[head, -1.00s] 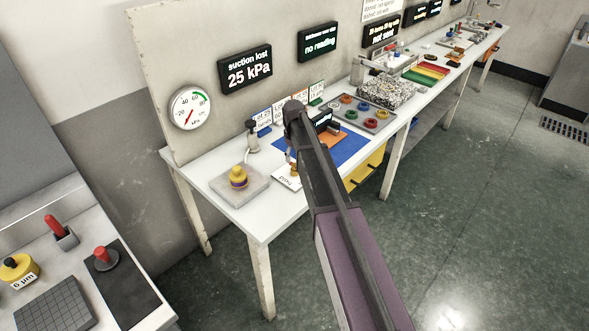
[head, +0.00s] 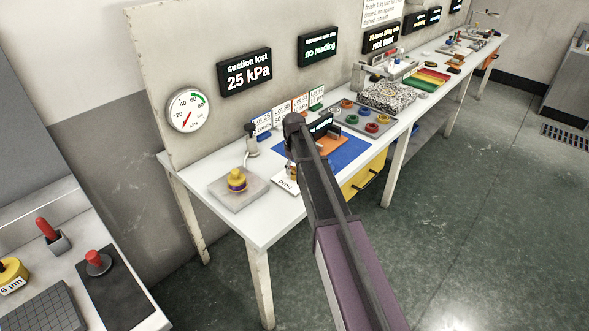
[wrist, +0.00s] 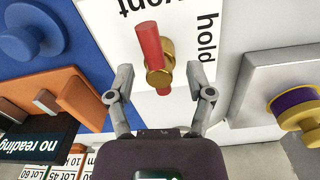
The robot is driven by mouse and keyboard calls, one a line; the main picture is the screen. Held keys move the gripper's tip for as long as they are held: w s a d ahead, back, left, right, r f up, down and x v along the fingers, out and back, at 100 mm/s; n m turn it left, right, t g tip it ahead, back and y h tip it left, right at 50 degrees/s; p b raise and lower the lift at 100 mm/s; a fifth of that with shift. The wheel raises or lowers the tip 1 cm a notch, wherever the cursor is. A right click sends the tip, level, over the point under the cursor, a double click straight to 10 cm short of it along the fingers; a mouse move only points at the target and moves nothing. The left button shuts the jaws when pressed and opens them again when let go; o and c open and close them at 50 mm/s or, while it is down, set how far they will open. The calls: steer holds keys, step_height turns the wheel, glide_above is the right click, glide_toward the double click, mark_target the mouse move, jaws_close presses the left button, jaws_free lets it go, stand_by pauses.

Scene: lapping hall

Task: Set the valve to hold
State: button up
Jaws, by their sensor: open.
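The valve has a red lever (wrist: 149,42) on a brass body (wrist: 160,76). It stands on a white plate lettered "vent", partly cut off, and "hold" (wrist: 207,37). In the wrist view the lever lies nearly along the picture's vertical, its long end toward the "vent" lettering and the "hold" word to its right. My gripper (wrist: 160,74) is open, with one finger on each side of the brass body and the lever's short end, apparently not touching. In the head view the white plate (head: 285,182) shows beside my arm, which hides most of the valve and my gripper.
A yellow knob with a purple band (head: 237,180) on a grey slab stands close to the plate. A blue mat (head: 352,151) with an orange block (head: 328,144) lies on the other side. A wall display reads "suction lost 25 kPa" (head: 245,73). The front left table corner is bare.

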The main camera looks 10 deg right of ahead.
jaws_close()
steer(key=shift+a, duration=0.15)
